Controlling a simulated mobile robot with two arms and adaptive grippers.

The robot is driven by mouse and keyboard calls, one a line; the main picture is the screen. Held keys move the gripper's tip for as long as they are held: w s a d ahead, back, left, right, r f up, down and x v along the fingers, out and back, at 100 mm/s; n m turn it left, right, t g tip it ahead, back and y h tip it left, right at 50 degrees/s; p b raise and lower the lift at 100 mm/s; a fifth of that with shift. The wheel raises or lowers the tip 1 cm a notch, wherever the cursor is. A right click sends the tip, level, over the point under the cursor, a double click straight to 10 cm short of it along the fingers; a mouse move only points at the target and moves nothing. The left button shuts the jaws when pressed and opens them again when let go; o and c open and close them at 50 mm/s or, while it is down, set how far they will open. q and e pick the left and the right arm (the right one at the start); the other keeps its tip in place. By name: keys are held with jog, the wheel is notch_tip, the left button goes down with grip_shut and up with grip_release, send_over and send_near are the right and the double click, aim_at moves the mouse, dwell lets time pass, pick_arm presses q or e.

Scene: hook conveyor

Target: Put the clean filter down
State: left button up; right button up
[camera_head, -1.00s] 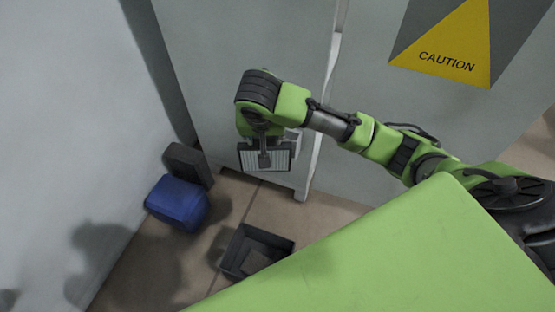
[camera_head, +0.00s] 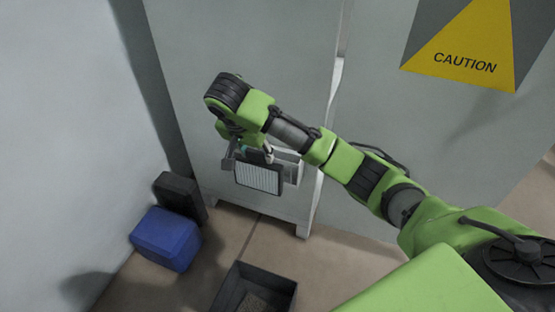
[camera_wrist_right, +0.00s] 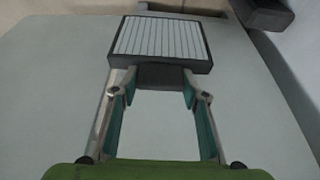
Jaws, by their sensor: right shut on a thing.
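The filter, a square panel with white pleats in a dark frame, shows in the head view (camera_head: 259,178) and at the top of the right wrist view (camera_wrist_right: 160,40). My right gripper (camera_wrist_right: 147,78) is shut on the dark tab at the filter's near edge. In the head view, the right gripper (camera_head: 258,154) is partly hidden by its own arm. The filter hangs upright in front of the grey cabinet, close to a light grey bracket (camera_head: 291,169) on its front. I cannot tell whether filter and bracket touch. My left gripper is out of view.
A blue box (camera_head: 165,238) and a black box (camera_head: 180,195) stand on the floor at the left, by the wall. An open dark bin (camera_head: 272,283) sits on the floor below the filter.

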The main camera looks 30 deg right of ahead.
jog(key=w+d+b, duration=0.2)
jog(key=w+d, duration=0.9)
jog(key=d, duration=0.1)
jog(key=shift+s+a+f+b, duration=0.15)
jog(key=shift+f+b, duration=0.35)
jog(key=shift+f, duration=2.55)
jog(key=shift+s+f+b, duration=0.2)
jog(key=shift+f+b, duration=0.25)
jog(key=shift+f, duration=2.6)
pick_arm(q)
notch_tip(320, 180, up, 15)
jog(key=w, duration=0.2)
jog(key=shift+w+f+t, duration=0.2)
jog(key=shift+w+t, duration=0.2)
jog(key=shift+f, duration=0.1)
pick_arm(e)
jog(key=o, duration=1.6)
